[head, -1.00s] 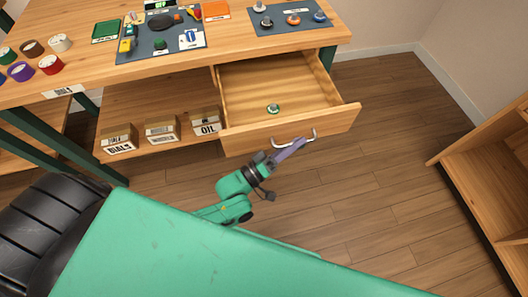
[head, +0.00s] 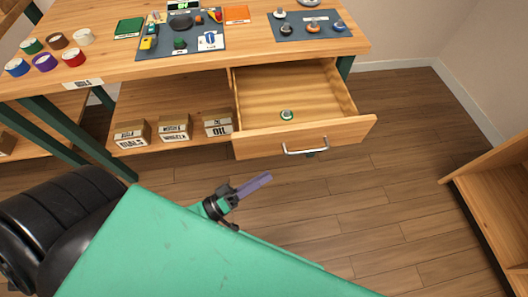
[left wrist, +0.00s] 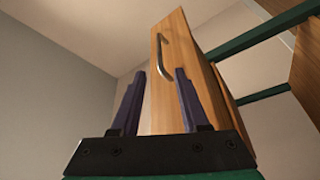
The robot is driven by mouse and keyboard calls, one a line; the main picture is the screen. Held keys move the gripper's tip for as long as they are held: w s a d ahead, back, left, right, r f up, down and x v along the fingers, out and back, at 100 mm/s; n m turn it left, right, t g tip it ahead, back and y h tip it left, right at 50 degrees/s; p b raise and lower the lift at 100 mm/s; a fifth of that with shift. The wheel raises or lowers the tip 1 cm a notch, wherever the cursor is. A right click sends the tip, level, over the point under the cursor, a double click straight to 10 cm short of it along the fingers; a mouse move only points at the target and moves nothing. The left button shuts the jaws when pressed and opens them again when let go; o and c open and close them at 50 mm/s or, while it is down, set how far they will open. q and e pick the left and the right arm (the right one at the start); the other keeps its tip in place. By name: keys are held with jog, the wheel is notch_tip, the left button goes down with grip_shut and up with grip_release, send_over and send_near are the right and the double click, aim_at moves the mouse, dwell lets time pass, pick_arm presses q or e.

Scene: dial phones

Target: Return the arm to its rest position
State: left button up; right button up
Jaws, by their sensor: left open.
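My left gripper (head: 253,186) is in front of and below the open drawer (head: 255,146), apart from its metal handle (head: 305,150). In the left wrist view, the two purple fingers of the left gripper (left wrist: 157,95) stand apart with nothing between them. The drawer front (left wrist: 180,60) and its handle (left wrist: 164,55) show beyond the fingers. A small round green and white item (head: 287,114) lies inside the drawer. My right gripper is not in view.
The workbench (head: 250,50) holds a blue-grey mat (head: 160,49) with parts, several tape rolls (head: 73,58) and a second mat (head: 327,32). Boxes (head: 174,128) stand on the lower shelf. A wooden unit (head: 500,200) is at right. Floor (head: 380,200) between is clear.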

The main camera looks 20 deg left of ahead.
pick_arm(q)
jog(key=shift+w, duration=0.1)
jog(key=a+f+m+g+y+p, duration=0.2)
jog(key=a+f+g+y+p, duration=0.15)
jog(key=a+f, duration=0.4)
jog(key=a+f+m+g+y+p, duration=0.2)
jog(key=a+f+y+p, duration=0.25)
jog(key=f, duration=0.55)
jog(key=s+a+f+m+g+y+p, duration=0.1)
jog(key=s+f+g, duration=0.3)
jog(key=s, duration=0.5)
jog(key=s+a+f+m+g+y+p, duration=0.1)
jog(key=s+f+g, duration=0.4)
jog(key=s, duration=0.5)
jog(key=f+y+p, duration=0.1)
jog(key=y, duration=0.1)
jog(key=shift+s+f+m+y, duration=0.2)
jog(key=shift+s+m+y, duration=0.1)
jog(key=shift+m, duration=0.1)
jog(key=shift+w+g, duration=0.15)
jog(key=shift+g, duration=0.1)
